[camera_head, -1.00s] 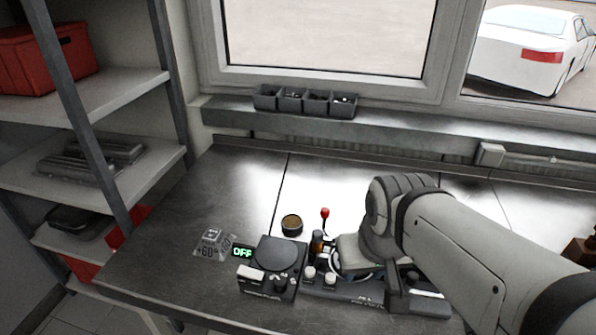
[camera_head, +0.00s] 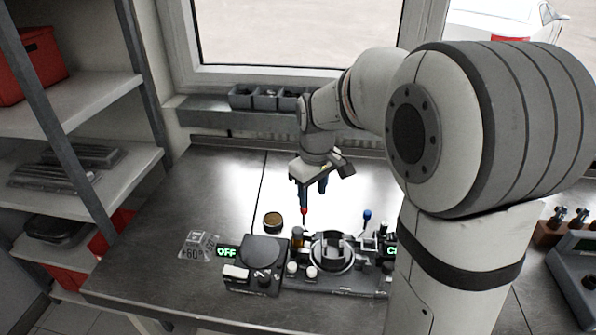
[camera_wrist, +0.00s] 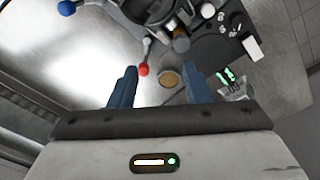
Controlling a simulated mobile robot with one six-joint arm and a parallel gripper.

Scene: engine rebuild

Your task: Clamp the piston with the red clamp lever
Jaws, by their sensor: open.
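The red clamp lever ends in a red ball knob (camera_head: 304,211), at the left rear of the round fixture (camera_head: 332,266) on the bench. In the wrist view its red knob (camera_wrist: 143,70) and pale rod lie near the left fingertip; I cannot tell whether they touch. My gripper (camera_head: 313,199) is open and empty, pointing down behind the fixture. Its two blue fingers also show in the wrist view (camera_wrist: 160,78), spread apart. A grey part that looks like the piston (camera_head: 333,244) sits inside the fixture's ring; the wrist view cuts it off at the top.
A blue-knobbed lever (camera_head: 367,214) stands at the fixture's right rear. A round tin with a brown top (camera_head: 273,219) stands left of the red knob. A black unit with an OFF display (camera_head: 262,252) is at left. The bench behind is clear, up to the sill bins (camera_head: 265,98).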

